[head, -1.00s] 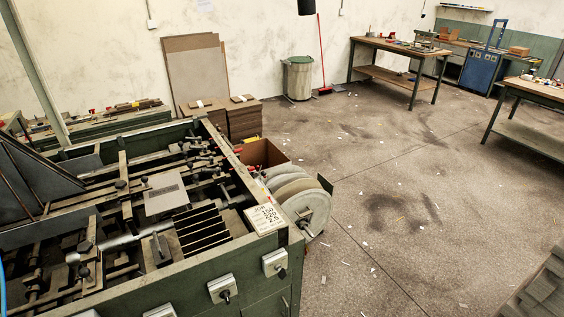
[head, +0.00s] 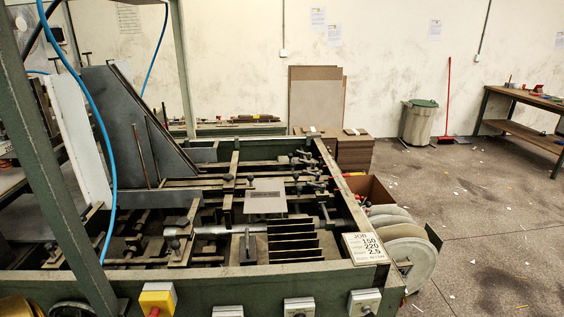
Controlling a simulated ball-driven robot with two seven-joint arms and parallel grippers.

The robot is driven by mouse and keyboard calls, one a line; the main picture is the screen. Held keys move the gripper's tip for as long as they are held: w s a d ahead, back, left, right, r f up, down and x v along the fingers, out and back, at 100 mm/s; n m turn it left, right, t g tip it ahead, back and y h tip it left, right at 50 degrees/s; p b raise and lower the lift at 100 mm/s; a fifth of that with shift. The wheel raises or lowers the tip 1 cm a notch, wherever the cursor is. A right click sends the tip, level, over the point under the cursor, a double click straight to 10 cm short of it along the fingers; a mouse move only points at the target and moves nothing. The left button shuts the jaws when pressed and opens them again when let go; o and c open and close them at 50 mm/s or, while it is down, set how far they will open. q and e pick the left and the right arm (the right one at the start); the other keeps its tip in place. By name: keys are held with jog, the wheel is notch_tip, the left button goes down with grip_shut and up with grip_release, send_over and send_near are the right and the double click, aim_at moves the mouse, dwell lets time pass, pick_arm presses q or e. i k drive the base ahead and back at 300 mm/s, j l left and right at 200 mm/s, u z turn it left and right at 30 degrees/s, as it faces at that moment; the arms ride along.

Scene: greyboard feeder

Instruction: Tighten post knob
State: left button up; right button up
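The greyboard feeder (head: 270,280) fills the lower left of the head view, a green frame with rails, bars and clamps inside. Several small dark knobs stand on posts and clamps in it, one of them (head: 229,178) on the left rail and others (head: 294,160) toward the back right. I cannot tell which is the post knob, nor how tight any is. A grey plate (head: 265,197) sits near the middle, with dark slanted fins (head: 292,240) in front of it. Neither of my grippers is in view.
A job card (head: 366,248) lies on the feeder's right corner, beside large pale reels (head: 410,262). Switch boxes (head: 157,298) line the front. A green post (head: 62,200) and blue hose (head: 100,130) cross the left. Open floor lies right, with a bin (head: 418,125) and bench (head: 520,115).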

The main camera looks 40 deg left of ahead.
aim_at(228, 177)
jog(key=u, duration=1.85)
jog(key=k+l+z, duration=0.1)
jog(key=z, duration=0.15)
